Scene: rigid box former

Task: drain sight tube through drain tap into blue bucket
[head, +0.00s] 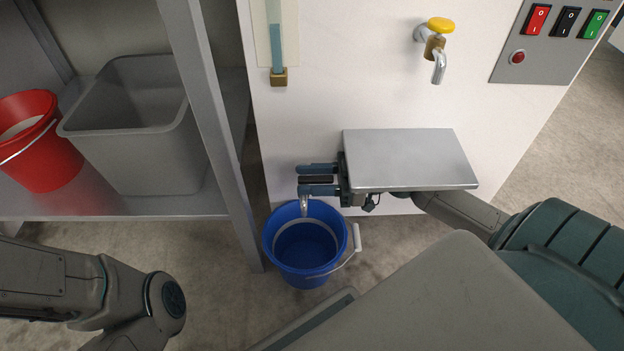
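The sight tube (276,45) runs down the white panel to a brass fitting, with blue-grey liquid showing in it. Below, a small metal spout (304,206), apparently the drain tap's, points down over the blue bucket (274,243). The bucket stands upright on the floor, its white-gripped handle hanging to the right; I see no liquid in it. My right gripper (317,178) is above the spout, fingers pointing left and apart, with a dark bar between them. Contact with that bar is unclear. The tap's body is mostly hidden. My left gripper is out of view.
A metal plate (410,160) juts out over my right wrist. Above it is a yellow-knobbed tap (438,45), with a switch panel (550,45) at upper right. A shelf (115,207) at left holds a red bucket (45,160) and grey bin (150,155). Its post is close to the blue bucket.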

